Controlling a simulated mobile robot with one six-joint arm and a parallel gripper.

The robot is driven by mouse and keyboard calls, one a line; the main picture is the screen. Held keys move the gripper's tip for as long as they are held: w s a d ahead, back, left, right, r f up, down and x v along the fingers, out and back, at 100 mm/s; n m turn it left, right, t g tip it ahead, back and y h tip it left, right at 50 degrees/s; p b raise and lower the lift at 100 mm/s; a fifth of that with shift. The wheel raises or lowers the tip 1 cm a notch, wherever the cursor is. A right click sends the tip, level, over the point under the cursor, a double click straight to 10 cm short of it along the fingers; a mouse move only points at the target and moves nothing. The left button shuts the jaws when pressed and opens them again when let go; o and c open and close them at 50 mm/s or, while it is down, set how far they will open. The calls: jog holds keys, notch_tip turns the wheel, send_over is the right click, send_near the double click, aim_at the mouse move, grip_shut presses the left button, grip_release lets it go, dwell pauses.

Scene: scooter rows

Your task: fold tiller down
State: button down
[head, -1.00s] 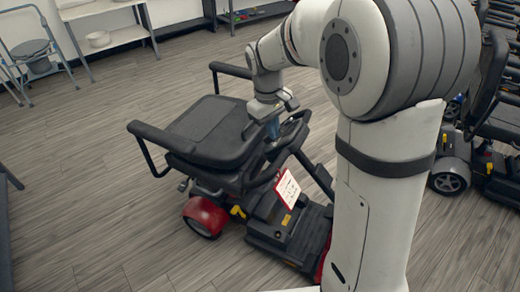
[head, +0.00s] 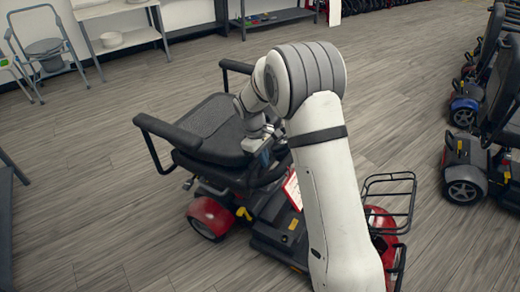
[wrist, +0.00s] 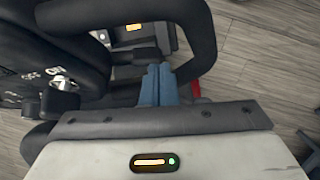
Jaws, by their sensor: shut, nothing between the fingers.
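A red and black mobility scooter (head: 208,216) stands in front of me in the head view. Its black seat (head: 212,130) has armrests on both sides. The tiller is mostly hidden behind my arm; in the wrist view its black looped handlebar (wrist: 195,40) curves around my fingers.
A black wire basket (head: 390,200) stands at the scooter's front, right of my arm. More scooters (head: 465,165) line the right side. A commode chair (head: 43,50) and a white shelf (head: 115,12) stand at the back left. The floor between is clear.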

jog(key=shift+s+d+r, duration=0.2)
jog(key=shift+s+d, duration=1.05)
jog(key=shift+d, duration=0.2)
